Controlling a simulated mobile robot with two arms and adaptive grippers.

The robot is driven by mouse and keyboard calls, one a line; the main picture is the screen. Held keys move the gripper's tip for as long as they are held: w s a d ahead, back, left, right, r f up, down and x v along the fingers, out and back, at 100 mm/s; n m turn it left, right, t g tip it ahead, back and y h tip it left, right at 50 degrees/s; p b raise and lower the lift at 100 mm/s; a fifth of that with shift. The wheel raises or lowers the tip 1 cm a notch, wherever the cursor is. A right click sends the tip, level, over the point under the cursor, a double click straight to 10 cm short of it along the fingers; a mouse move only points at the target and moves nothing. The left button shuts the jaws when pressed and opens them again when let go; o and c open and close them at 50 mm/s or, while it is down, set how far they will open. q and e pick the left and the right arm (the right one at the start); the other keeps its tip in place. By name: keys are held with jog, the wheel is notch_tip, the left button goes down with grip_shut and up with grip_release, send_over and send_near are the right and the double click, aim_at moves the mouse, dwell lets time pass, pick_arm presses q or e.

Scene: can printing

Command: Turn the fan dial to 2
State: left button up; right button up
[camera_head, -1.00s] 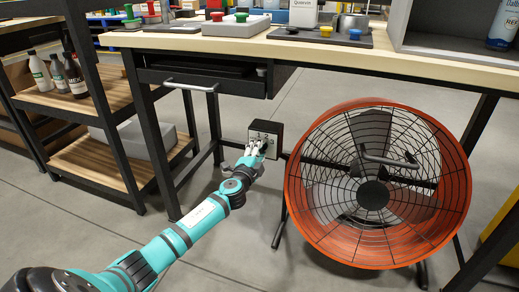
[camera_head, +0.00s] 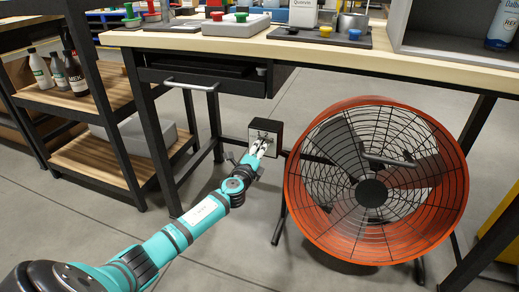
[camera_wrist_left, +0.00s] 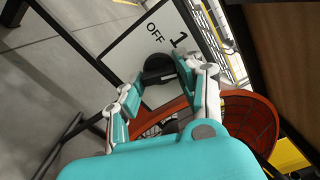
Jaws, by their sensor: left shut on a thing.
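The fan's control box (camera_head: 265,135), with a pale face in a dark frame, is fixed to the stand left of the fan. My left gripper (camera_head: 261,146) is at its face and hides most of it. In the left wrist view the black dial (camera_wrist_left: 158,69) sits between the fingers of my left gripper (camera_wrist_left: 162,86), which is shut on it. The panel face (camera_wrist_left: 130,50) shows the marks "OFF" and "1" beside the dial. The dial's pointing direction is unclear. The big orange fan (camera_head: 452,190) stands to the right. My right gripper is out of view.
A workbench (camera_head: 300,47) with a drawer (camera_head: 200,80) stands above and behind the fan. A wooden shelf cart (camera_head: 95,165) with bottles is at the left. A yellow object (camera_head: 498,232) is at the right edge. Open grey floor lies in front.

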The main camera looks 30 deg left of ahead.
pick_arm(q)
jog(key=shift+f, duration=0.1)
dwell(0.3)
jog(key=o, duration=0.8)
jog(key=shift+d, duration=0.1)
jog(key=o, duration=0.4)
jog(key=shift+c, duration=0.2)
jog(key=shift+s, duration=0.1)
jog(key=v, duration=1.1)
jog(key=shift+s, duration=0.4)
